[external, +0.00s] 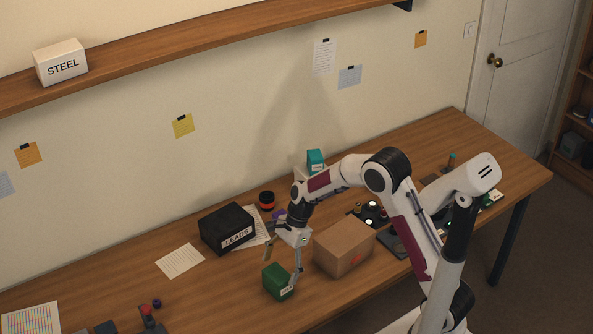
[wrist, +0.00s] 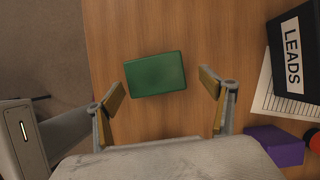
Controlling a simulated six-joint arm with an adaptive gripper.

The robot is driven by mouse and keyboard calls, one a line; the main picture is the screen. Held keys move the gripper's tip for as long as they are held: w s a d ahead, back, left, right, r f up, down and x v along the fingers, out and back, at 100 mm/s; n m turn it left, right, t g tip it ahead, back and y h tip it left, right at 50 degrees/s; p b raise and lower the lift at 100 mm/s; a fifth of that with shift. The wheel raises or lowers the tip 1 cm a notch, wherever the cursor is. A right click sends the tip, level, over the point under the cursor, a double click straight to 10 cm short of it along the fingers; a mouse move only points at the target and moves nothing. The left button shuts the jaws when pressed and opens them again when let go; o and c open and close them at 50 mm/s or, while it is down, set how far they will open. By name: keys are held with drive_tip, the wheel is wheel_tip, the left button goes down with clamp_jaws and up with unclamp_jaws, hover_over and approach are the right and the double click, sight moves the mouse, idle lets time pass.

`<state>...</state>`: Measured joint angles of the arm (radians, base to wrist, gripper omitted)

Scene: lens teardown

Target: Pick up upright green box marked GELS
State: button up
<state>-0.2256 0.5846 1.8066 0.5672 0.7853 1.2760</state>
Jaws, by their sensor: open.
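The green box (external: 275,283) stands on the table near its front edge, with a small white label low on its side that is too small to read in the external view. In the wrist view the green box (wrist: 155,74) is seen from above, between and a little beyond the fingertips. My gripper (external: 282,262) is open above the box, one finger close to the box's right side in the external view. In the wrist view my gripper (wrist: 164,88) shows bare wood between each finger pad and the box; it holds nothing.
A brown cardboard box (external: 343,247) stands close to the right of the green box. A black box marked LEADS (external: 227,229) stands behind, over a paper sheet. A purple block (wrist: 274,145) lies right of the gripper. Bare table lies left of the green box.

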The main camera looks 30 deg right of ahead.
sight(278, 280)
drive_tip(key=x, duration=0.3)
drive_tip(key=shift+s+d+f, duration=0.15)
drive_tip(key=shift+s+f, duration=0.05)
drive_tip(key=shift+s, duration=0.15)
drive_tip(key=shift+x, duration=0.8)
drive_tip(key=shift+c, duration=0.4)
drive_tip(key=c, duration=1.2)
